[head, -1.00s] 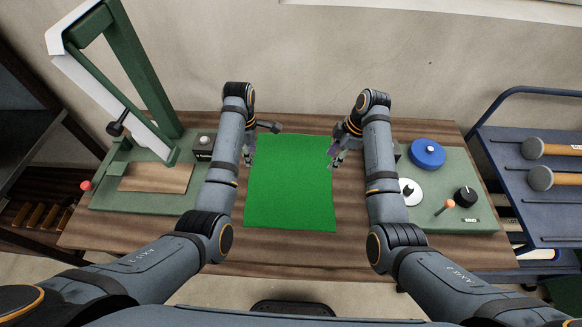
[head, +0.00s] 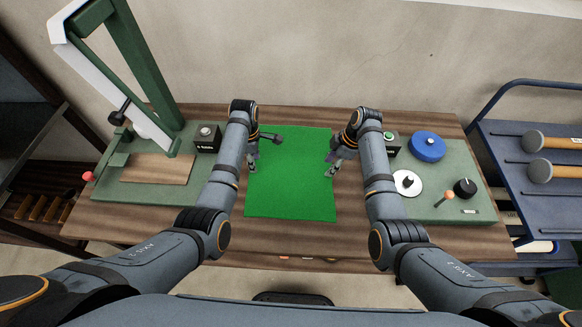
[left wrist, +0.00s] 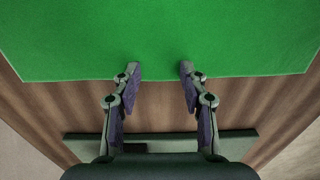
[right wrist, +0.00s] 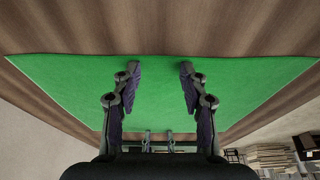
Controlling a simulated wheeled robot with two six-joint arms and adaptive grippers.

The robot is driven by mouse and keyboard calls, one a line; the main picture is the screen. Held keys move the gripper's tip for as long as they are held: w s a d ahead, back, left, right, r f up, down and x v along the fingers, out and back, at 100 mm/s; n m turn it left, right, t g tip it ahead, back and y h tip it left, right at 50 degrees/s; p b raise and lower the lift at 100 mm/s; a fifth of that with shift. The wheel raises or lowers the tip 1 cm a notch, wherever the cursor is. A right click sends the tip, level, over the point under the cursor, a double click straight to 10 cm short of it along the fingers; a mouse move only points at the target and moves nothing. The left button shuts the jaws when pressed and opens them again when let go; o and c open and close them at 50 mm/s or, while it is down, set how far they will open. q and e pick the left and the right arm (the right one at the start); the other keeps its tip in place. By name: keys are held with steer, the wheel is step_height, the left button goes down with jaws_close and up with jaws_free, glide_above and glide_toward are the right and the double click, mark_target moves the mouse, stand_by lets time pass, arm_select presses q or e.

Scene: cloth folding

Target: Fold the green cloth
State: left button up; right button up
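The green cloth (head: 290,178) lies flat and unfolded on the wooden table, roughly square. It also shows in the left wrist view (left wrist: 160,38) and the right wrist view (right wrist: 160,75). My left gripper (head: 252,170) is at the cloth's left edge; in the left wrist view its fingers (left wrist: 159,72) are apart, tips just over the cloth's edge, with nothing between them but cloth below. My right gripper (head: 332,172) is at the cloth's right edge; in the right wrist view its fingers (right wrist: 159,70) are apart above the cloth.
A green press-like fixture with a lever (head: 143,88) stands at the left. A green panel (head: 440,195) with a blue disc (head: 428,147) and knobs is at the right. A blue cart (head: 535,190) with hammers stands beyond it. Bare table (head: 290,237) lies in front of the cloth.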

arm_select(q)
steer(key=shift+s, duration=0.1)
steer(key=c, duration=0.4)
arm_select(e)
steer(key=shift+s, duration=0.15)
steer(key=c, duration=0.4)
arm_select(q)
steer(key=shift+f, duration=0.1)
jaws_close()
arm_select(e)
steer(key=shift+f, duration=0.1)
jaws_close()
arm_select(q)
steer(key=shift+s, duration=0.1)
